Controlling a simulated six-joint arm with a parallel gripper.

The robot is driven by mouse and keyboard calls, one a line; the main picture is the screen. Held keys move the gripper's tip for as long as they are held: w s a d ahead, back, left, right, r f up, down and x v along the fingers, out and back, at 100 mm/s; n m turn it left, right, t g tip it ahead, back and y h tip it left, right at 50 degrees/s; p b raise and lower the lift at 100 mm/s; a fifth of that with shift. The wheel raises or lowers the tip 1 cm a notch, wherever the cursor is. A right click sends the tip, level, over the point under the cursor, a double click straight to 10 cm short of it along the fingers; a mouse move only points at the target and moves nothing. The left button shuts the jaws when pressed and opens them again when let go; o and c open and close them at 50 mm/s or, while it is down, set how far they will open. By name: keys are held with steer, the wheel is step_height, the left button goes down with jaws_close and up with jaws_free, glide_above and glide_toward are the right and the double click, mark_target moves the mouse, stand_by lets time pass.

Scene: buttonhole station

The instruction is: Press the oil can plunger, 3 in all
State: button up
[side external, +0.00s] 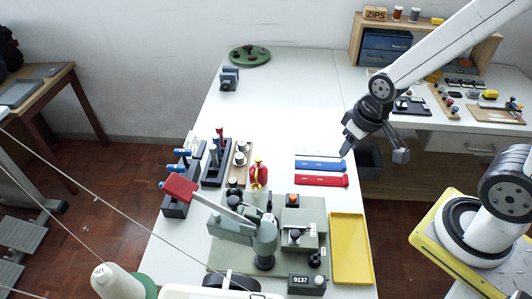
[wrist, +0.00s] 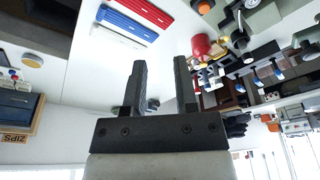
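The red oil can (side external: 259,177) with a yellow top stands among the tools near the middle of the table. It looks upright in the side view. In the wrist view a red rounded body with yellow parts, likely the same can (wrist: 203,46), shows right of the fingers. I cannot make out its plunger clearly. My gripper (side external: 374,151) hangs above the table's right edge, well to the right of the can and apart from it. In the wrist view its two fingers (wrist: 159,66) are spread with nothing between them.
Racks of blue- and red-handled tools (side external: 182,178) stand left of the can. A grey-green press (side external: 266,238) with a red lever stands in front. Blue (side external: 320,165) and red (side external: 321,180) strips and a yellow tray (side external: 350,247) lie right. The table's back middle is clear.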

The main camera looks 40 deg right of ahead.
jaws_close()
stand_by(1.4)
